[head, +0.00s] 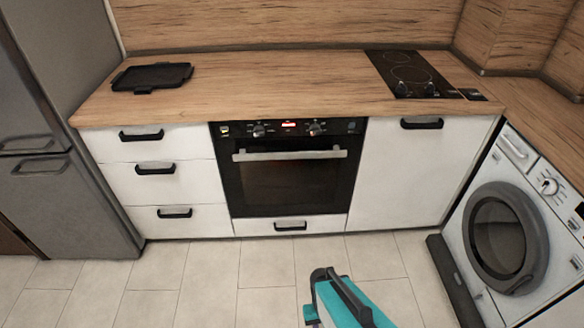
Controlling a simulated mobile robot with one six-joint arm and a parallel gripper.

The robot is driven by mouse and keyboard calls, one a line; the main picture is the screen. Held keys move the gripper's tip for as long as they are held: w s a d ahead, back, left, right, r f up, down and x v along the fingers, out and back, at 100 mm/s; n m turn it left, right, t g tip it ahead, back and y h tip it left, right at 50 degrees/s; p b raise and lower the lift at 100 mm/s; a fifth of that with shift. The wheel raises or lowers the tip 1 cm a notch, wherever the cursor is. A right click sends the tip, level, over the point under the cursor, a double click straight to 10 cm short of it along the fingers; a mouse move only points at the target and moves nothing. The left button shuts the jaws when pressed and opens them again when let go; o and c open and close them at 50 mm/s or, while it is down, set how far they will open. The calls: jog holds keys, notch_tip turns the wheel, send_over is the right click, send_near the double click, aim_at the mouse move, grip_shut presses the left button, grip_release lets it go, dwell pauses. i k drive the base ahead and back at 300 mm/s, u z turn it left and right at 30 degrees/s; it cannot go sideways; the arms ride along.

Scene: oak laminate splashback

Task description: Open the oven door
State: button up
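The built-in oven (290,170) stands in the middle of the counter front. Its dark glass door is shut, with a silver horizontal bar handle (290,155) across the top. Above the door is a black control panel (288,129) with two knobs and a lit red display. A teal and black part of my arm (345,302) shows at the bottom edge, over the floor and apart from the oven. I can make out no gripper fingers, and nothing touches the handle.
White drawers (163,183) with black handles are left of the oven, and a white cabinet door (420,175) is right of it. A grey fridge (65,120) stands at far left. A washing machine (505,235) stands at right. The tiled floor (210,280) before the oven is clear.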

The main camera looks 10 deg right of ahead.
aim_at(231, 152)
jog(key=u, duration=0.85)
jog(key=k, duration=0.7)
jog(key=u, duration=0.7)
jog(key=i, duration=1)
jog(key=u, duration=0.05)
